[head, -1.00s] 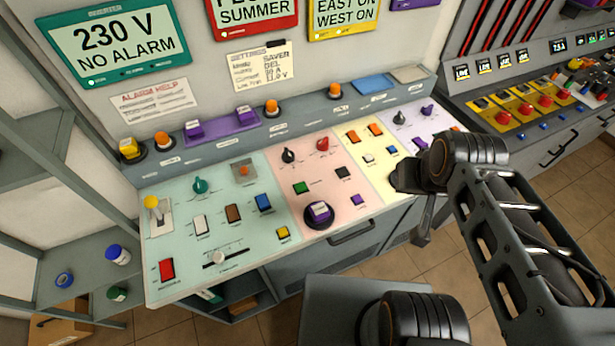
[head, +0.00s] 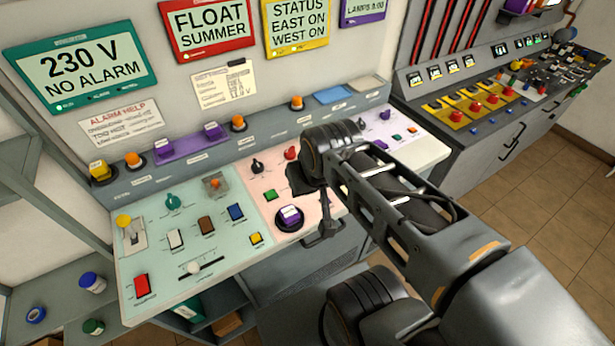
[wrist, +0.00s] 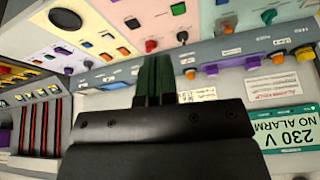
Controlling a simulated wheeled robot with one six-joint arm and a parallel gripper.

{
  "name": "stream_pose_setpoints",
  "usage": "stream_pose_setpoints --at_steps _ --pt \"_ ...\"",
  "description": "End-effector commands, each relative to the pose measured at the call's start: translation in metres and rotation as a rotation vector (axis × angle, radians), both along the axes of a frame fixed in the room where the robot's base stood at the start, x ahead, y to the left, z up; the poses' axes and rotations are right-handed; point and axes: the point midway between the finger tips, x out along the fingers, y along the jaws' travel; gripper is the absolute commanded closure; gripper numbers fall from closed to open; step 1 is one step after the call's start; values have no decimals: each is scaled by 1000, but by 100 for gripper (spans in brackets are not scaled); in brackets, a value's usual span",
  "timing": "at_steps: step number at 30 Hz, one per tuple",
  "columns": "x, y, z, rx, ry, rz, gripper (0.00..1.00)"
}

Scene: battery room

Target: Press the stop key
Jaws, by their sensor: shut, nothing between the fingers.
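No key that I can read as "stop" shows; the small labels are blurred. The control desk (head: 225,262) has teal, pink, yellow and lavender fields. A red key (head: 142,286) is at the teal field's front left, with white (head: 176,238), brown (head: 206,226), blue (head: 236,212) and yellow (head: 256,239) keys on that field. The pink field holds a green key (head: 270,195) and a purple-topped button on a round black base (head: 290,216). My arm hides the yellow field in the head view. My gripper (wrist: 155,60) is shut and empty in the wrist view, apart from the keys.
A raised ledge with orange buttons (head: 238,123) and purple blocks runs along the desk's back. Wall displays (head: 82,66) hang above. A second console (head: 470,110) stands at the right. A shelf with jars (head: 92,282) is at the left. Tiled floor (head: 535,190) is open at the right.

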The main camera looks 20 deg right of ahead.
Motion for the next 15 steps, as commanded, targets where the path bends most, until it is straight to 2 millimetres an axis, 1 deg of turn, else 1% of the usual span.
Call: stream_pose_setpoints --at_steps 2,5,8,9,10,11,12,14,15 --pt "7 0 -2 61 22 -83 100" --pt "27 0 -8 220 77 -309 100" --pt "57 -2 -18 448 164 -659 100" --pt "72 -4 -23 546 204 -820 100" --pt "83 -7 -27 620 236 -943 100" --pt "94 -10 -32 692 268 -1067 100" --pt "109 -16 -39 785 313 -1232 100" --pt "130 -26 -49 917 381 -1473 100" --pt "143 -33 -57 998 429 -1628 100"
